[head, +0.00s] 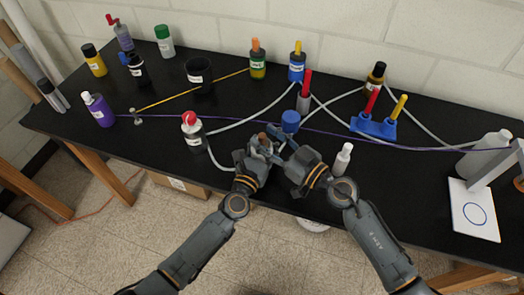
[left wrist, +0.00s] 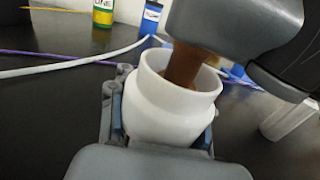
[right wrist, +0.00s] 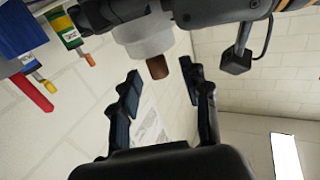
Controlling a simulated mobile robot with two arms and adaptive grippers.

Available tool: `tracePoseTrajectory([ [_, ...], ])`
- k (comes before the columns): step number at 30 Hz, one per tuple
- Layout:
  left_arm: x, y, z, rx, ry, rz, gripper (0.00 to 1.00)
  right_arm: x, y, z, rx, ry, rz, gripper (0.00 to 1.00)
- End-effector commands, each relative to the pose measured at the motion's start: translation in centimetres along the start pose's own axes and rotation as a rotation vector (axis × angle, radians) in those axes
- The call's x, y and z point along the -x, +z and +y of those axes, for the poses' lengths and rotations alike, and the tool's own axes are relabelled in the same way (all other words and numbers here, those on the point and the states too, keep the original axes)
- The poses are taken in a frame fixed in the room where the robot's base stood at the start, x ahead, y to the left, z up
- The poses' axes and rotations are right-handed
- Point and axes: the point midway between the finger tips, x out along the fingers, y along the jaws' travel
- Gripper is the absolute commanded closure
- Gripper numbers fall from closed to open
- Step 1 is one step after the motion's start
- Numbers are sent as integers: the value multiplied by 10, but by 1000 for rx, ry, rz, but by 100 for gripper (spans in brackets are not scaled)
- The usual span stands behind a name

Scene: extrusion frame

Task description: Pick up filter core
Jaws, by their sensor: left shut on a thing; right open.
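The filter core (left wrist: 186,66), a brown cylinder, stands in the mouth of a white housing (left wrist: 170,105) in the left wrist view. My left gripper (head: 254,148) is shut on the white housing and holds it over the front of the table. My right gripper (head: 277,139) is open beside it. In the right wrist view the core's brown end (right wrist: 157,68) sticks out of the housing (right wrist: 143,36), between the open fingertips of the right gripper (right wrist: 160,75) and apart from both. The core's lower part is hidden inside the housing.
The black table (head: 330,205) holds several bottles and a black cup (head: 198,75). A blue cap (head: 290,121) stands just behind my grippers. A small white bottle (head: 343,158) stands right of my right gripper. White tubing (head: 240,123) and a purple cord (head: 338,134) cross behind.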

Motion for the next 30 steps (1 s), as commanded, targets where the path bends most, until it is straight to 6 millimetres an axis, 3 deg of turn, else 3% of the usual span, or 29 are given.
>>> tracePoseTrajectory([
  [4,0,0,0,0,0,-1,100,-18,0,0,-1,0,0,54],
  [12,0,0,0,0,0,0,100,-20,0,0,-1,-1,-1,54],
  [19,0,0,0,0,0,0,100,-20,1,0,-1,-1,-1,99],
  [30,0,0,0,0,0,0,100,-20,0,0,-1,-1,-1,100],
])
